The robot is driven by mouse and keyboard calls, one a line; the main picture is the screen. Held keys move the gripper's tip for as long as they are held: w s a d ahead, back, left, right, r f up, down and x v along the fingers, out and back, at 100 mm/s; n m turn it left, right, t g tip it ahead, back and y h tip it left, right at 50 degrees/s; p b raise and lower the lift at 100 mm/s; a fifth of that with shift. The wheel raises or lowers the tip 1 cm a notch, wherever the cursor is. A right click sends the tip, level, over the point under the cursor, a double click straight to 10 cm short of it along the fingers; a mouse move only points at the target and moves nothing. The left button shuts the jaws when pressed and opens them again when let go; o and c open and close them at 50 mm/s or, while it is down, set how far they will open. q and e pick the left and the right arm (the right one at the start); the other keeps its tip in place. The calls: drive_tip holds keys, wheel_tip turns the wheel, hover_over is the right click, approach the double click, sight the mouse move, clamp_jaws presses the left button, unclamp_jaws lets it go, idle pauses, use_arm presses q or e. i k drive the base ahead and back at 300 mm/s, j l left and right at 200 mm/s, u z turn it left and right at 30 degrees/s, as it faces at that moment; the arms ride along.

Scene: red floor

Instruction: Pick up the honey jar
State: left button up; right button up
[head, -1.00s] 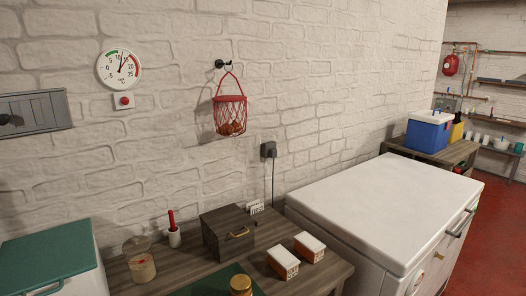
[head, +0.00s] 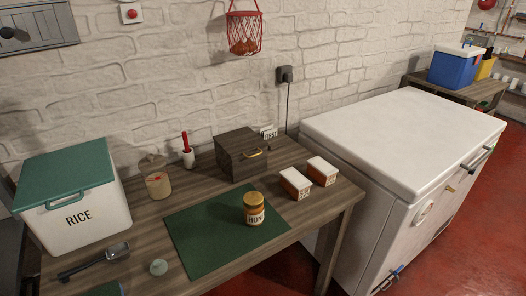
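The honey jar (head: 254,209) stands upright on a green mat (head: 206,236) on the wooden table. It is amber with a gold lid and a pale label on which "HON" can be read. Neither of my grippers shows in the head view.
A white rice bin (head: 75,210) with a green lid, a scoop (head: 118,252), a small round pale object (head: 158,267) and a glass jar (head: 157,180) are left of the mat. A dark wooden box (head: 238,155) and two small cartons (head: 295,184) (head: 322,171) stand behind and right. A white chest freezer (head: 400,140) is at right.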

sight(252, 218)
drive_tip(key=k+j+z, duration=0.1)
drive_tip(key=j+z, duration=0.25)
drive_tip(key=k+j+z, duration=0.1)
drive_tip(key=z, duration=0.25)
drive_tip(key=k+j+z, duration=0.1)
drive_tip(key=z, duration=0.25)
